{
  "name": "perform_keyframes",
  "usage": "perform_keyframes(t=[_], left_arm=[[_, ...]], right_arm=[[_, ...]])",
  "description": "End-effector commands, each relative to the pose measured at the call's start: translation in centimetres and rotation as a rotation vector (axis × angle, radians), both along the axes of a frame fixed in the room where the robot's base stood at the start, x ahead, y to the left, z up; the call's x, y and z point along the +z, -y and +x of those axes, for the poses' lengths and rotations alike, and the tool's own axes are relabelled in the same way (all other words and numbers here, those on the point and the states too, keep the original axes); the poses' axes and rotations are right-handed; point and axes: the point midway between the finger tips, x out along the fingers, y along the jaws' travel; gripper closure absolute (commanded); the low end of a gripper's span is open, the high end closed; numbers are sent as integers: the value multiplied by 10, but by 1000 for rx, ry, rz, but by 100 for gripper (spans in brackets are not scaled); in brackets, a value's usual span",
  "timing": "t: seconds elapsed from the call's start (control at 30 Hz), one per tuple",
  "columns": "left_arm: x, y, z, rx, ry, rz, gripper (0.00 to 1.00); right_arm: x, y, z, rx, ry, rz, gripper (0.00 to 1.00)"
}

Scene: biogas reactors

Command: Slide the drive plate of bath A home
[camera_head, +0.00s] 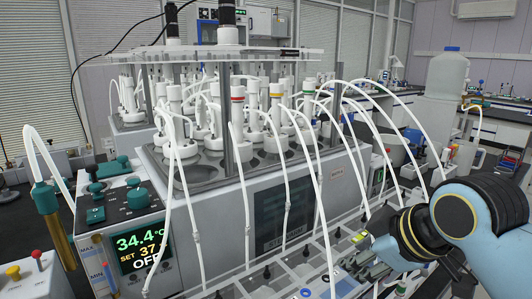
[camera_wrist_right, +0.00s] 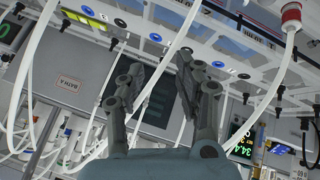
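The bath (camera_head: 215,215) is a grey box in the middle of the head view, holding several white-capped reactor bottles. A label reading BATH A (camera_wrist_right: 68,83) shows on a grey front in the right wrist view. A clear flat plate (camera_head: 265,54), which looks like the drive plate, lies above the bottles on upright posts; its seating cannot be told. My right gripper (camera_head: 368,258) is low in front of the bath's right part, apart from the plate. My left gripper is not in view.
White tubes (camera_head: 318,185) arch from the bottles down to a front rack (camera_head: 300,275), close to my right gripper. A control unit (camera_head: 135,240) reads 34.4 at the left. Dark motors (camera_head: 228,20) stand on the plate. A large white bottle (camera_head: 447,80) stands at right.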

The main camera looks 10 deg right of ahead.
Motion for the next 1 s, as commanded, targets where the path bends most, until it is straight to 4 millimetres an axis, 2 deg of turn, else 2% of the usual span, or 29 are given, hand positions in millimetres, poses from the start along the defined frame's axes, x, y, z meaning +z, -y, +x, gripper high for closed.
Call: perform_keyframes(t=[0.03,0.17,0.27,0.3,0.4,0.5,0.53,0.6,0.7,0.87,1.0], left_arm=[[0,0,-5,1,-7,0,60],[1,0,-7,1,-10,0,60],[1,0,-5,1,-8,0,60],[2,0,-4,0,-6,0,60],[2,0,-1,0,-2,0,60],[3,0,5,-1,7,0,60],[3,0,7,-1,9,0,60],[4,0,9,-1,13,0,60],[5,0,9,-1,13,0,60],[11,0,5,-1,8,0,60],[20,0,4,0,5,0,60]], right_arm=[[16,-3,22,50,49,-21,66],[69,-13,84,233,209,-115,66],[135,-24,141,406,387,-239,66],[166,-28,162,472,463,-300,66],[239,-37,201,604,633,-447,66],[293,-42,222,686,755,-565,66],[306,-44,225,701,781,-593,66],[325,-46,231,728,823,-639,66],[336,-48,237,742,848,-668,66],[334,-57,256,745,850,-667,66],[329,-68,282,744,848,-667,66]])
